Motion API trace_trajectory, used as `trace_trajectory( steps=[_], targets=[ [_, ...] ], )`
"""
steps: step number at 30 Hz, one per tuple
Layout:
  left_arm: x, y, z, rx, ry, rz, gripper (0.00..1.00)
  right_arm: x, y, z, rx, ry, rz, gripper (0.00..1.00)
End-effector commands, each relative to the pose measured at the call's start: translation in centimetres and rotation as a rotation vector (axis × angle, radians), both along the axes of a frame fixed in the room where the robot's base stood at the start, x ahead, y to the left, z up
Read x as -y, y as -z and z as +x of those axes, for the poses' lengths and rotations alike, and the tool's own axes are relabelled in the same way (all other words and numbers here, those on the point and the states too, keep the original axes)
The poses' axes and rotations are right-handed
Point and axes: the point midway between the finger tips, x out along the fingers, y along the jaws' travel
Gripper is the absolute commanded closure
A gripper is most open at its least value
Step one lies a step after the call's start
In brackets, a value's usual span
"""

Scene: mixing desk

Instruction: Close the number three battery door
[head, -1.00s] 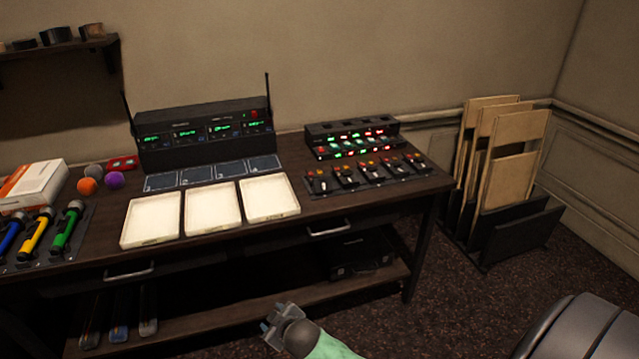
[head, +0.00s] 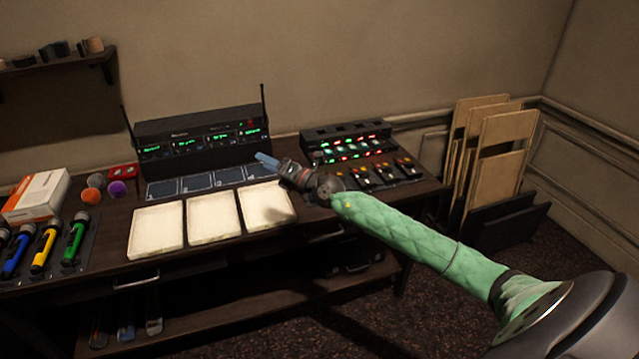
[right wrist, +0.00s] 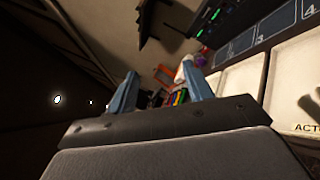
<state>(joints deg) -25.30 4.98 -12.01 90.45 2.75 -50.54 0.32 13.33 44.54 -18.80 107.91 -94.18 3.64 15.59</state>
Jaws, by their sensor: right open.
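A row of several small dark packs (head: 384,175) with orange-red tops lies at the right of the desk. Their door numbers are too small to read, so I cannot tell which is number three or how its door stands. My right wrist and forearm cover the left end of the row. My right gripper (head: 266,161) is open and empty, above the desk near the right end of the blue numbered mat, left of the packs. Its two blue-grey fingers (right wrist: 159,72) stand apart in the right wrist view. My left gripper is not in view.
A charger with lit lamps (head: 345,146) stands behind the packs. Three cream trays (head: 212,218) lie at the desk's front, with a numbered mat (head: 195,184) and a receiver with antennas (head: 197,140) behind them. Coloured microphones (head: 74,240) and a white-orange box (head: 38,193) are at left.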

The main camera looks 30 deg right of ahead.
Motion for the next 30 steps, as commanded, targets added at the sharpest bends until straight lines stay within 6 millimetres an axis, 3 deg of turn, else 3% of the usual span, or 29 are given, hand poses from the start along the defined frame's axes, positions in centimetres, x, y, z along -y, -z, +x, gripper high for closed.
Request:
trace_trajectory(
  steps=[8,15,21,30],
  targets=[
    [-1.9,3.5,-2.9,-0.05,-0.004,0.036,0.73,3.9,5.0,1.4,-0.167,-0.011,-0.516,0.49],
    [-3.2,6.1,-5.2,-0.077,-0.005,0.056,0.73,11.8,10.8,1.3,-0.455,0.129,-0.888,0.49],
    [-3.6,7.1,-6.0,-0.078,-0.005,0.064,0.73,17.0,13.3,0.0,-0.666,0.277,-1.015,0.49],
    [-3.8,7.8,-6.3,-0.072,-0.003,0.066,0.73,18.7,14.2,-0.4,-0.75,0.338,-1.03,0.49]
  ],
)
